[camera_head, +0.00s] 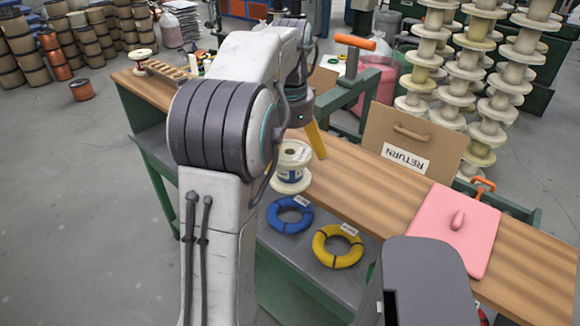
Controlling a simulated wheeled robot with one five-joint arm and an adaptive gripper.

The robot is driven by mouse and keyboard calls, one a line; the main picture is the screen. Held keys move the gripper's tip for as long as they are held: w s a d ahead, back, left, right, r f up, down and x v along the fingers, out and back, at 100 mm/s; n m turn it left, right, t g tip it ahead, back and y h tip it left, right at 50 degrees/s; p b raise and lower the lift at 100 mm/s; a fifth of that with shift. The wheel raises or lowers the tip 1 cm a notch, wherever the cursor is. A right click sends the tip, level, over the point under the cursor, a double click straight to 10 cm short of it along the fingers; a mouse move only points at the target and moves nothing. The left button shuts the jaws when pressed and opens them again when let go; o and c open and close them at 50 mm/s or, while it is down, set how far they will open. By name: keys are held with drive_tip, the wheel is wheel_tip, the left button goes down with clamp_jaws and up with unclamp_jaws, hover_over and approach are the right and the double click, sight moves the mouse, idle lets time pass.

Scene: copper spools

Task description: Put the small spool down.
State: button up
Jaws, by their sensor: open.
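A small spool (291,167) with pale flanges and a white and blue wrapped middle stands upright near the front edge of the wooden bench top (350,185). Whether its base rests on the bench top or on the grey shelf is hard to tell. My gripper (314,142) is just above and to the right of the spool. One yellow finger shows, pointing down, apart from the spool's label side; the other finger is hidden. My gripper is open.
Blue (272,217) and yellow (320,248) coils lie on the grey shelf below. A green clamp with an orange handle (355,42) rises behind. Tall spool stacks (470,75) stand beyond.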

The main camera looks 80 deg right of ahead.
drive_tip(key=shift+f, duration=0.3)
drive_tip(key=c, duration=1)
